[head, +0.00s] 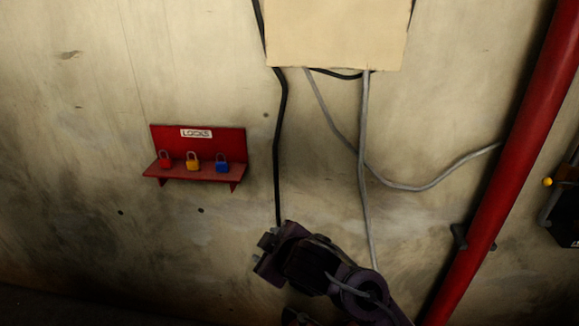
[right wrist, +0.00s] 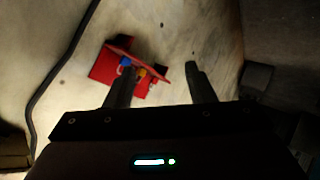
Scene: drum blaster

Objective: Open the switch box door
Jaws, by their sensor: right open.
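A beige box (head: 337,35) is on the wall at the top of the head view, cut off by the upper edge. Cables run from its lower edge. I cannot tell whether it is the switch box, and no door or handle on it shows. A dark box (head: 567,210) with a yellow knob (head: 547,182) is cut off at the right edge. My right gripper (head: 263,254) is low in the head view, below the beige box and pointing left. In the right wrist view its two fingers (right wrist: 159,68) are apart with nothing between them. My left gripper is out of view.
A red shelf (head: 197,173) labelled LOCKS holds a red (head: 165,159), a yellow (head: 193,162) and a blue padlock (head: 222,164). It also shows beyond my fingers in the right wrist view (right wrist: 103,69). A thick red pipe (head: 510,165) slants down the right side. Black and grey cables hang on the wall.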

